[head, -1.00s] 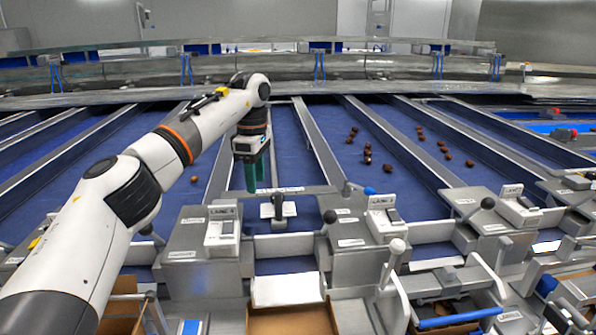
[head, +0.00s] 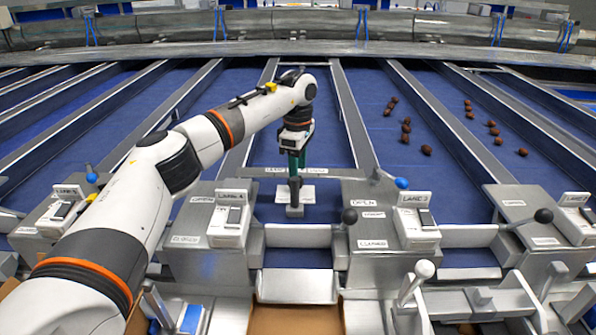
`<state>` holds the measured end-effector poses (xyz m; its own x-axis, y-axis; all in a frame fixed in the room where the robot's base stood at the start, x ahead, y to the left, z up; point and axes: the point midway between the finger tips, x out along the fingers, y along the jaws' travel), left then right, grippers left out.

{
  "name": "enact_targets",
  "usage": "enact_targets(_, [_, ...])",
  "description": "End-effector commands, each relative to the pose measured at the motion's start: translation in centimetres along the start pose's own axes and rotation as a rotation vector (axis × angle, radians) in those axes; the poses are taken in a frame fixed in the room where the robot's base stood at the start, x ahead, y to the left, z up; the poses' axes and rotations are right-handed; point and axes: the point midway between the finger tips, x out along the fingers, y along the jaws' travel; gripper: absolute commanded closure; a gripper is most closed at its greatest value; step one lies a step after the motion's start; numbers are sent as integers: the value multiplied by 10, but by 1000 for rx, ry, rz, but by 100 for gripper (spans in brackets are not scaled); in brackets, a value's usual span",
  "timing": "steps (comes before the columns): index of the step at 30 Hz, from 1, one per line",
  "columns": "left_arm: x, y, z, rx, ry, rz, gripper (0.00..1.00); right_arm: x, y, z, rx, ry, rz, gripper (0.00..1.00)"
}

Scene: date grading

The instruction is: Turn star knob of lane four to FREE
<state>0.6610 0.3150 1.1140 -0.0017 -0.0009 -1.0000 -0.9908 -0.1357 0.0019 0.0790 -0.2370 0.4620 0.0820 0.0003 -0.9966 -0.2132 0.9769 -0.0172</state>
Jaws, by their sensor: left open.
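The lane four box (head: 228,217), labelled LANE 4, stands left of centre with OPEN and CLOSED labels. To its right a grey crossbar (head: 336,173) spans the blue lane, with small labels I cannot read. A dark grey upright knob or handle (head: 295,191) sits at the bar's middle, in front of a white plate (head: 308,195). Its star shape and setting cannot be made out. My left gripper (head: 296,171), with green fingers, points down right at the knob's top. It is open; whether its fingers touch the knob I cannot tell. My right gripper is not in view.
The lane three box (head: 416,228) stands to the right, with a black ball lever (head: 350,216) and a blue-tipped lever (head: 401,183) nearby. Metal dividers separate the lanes. Several dates (head: 406,128) lie on the lane to the right. A cardboard box (head: 290,319) is below.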

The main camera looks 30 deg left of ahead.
Motion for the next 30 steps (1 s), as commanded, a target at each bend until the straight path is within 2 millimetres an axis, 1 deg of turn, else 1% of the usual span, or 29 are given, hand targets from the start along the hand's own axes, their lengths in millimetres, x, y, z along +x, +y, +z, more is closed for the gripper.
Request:
enact_targets(1, [6,1,0,0,-1,2,55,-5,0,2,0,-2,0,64])
enact_targets(3, [16,1,0,0,-1,3,55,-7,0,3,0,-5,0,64])
enact_targets(7, [28,0,0,0,-1,1,55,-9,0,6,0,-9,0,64])
enact_targets(11, [32,0,0,0,-1,-1,55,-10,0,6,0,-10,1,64])
enact_targets(17, [32,0,0,0,-1,-1,55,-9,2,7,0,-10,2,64])
enact_targets(18, [32,0,0,0,-1,-1,58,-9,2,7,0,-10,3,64])
enact_targets(23, [32,0,0,0,0,-1,84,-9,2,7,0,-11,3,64])
enact_targets(24, [32,0,0,0,-1,-1,87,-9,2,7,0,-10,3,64])
enact_targets(30, [32,0,0,-14,0,-1,87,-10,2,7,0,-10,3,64])
